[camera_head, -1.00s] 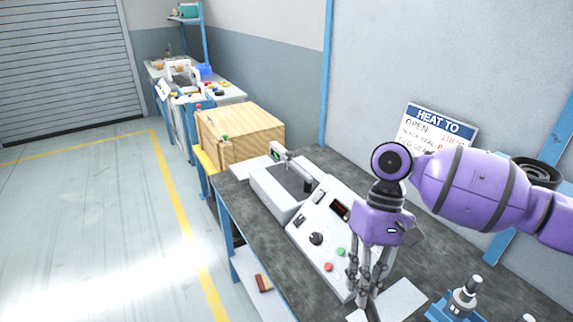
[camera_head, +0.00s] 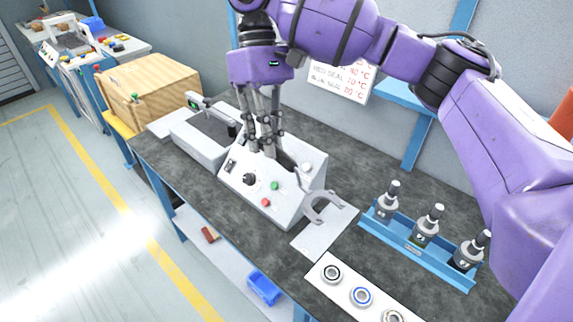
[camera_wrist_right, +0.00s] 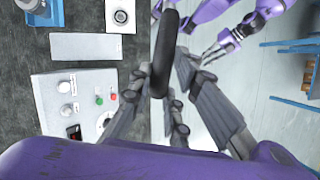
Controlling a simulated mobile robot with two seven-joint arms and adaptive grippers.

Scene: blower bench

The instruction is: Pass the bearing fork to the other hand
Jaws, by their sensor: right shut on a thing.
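The bearing fork (camera_head: 322,207) is a grey open-ended fork with a dark handle. In the head view its curved prongs hang over the light plate at the front of the control box. My right gripper (camera_head: 268,148) is shut on the handle and holds the fork above the bench. In the right wrist view the dark handle (camera_wrist_right: 164,55) stands between the right fingers (camera_wrist_right: 163,90). My left gripper (camera_wrist_right: 208,56) shows only in the right wrist view, apart from the fork, with its fingers spread and empty.
The control box (camera_head: 265,195) with buttons and a dial stands under my right gripper. A blue rack (camera_head: 410,252) with several tools and a white strip (camera_head: 345,290) with bearings are at right. A wooden crate (camera_head: 150,90) stands at left. A blue bin (camera_head: 264,288) is below the bench.

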